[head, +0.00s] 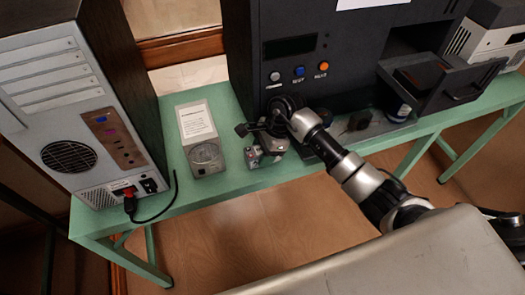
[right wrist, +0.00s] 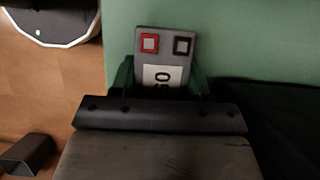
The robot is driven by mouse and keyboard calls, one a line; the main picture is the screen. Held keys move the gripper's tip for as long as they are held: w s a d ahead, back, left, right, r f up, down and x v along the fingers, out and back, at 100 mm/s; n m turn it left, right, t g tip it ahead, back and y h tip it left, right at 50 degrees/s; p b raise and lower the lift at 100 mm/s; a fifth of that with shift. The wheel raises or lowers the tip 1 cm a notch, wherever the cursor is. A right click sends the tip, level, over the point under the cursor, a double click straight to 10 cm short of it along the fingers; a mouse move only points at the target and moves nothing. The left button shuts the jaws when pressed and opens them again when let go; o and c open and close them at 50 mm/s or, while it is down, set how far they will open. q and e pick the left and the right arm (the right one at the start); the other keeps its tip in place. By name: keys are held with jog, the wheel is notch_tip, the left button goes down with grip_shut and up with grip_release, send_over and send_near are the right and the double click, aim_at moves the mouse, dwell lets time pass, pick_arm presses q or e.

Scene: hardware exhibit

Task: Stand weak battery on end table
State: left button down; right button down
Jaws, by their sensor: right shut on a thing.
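The battery (right wrist: 163,57) is a grey block with a red-framed and a black-framed square terminal and a white label with dark print, partly hidden by the gripper. It sits between the two fingers of my right gripper (right wrist: 160,82), which is shut on it. In the head view the battery (head: 252,157) shows below my right gripper (head: 264,140), near the front edge of the green table (head: 222,183). I cannot tell whether it touches the tabletop. My left gripper is not in view.
A grey computer tower (head: 70,110) with a cable stands at the left. A pale device with a round dial (head: 200,135) lies between it and the battery. A black machine (head: 335,75) with buttons and an open drawer (head: 435,85) stands behind and right.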

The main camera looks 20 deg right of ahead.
jog(key=shift+r, duration=0.1)
jog(key=c, duration=0.5)
grip_release()
jog(key=shift+d+r, duration=0.2)
jog(key=shift+r, duration=0.05)
jog(key=b+v, duration=0.2)
jog(key=v, duration=0.9)
jog(key=shift+s+r, duration=0.1)
jog(key=shift+r, duration=0.1)
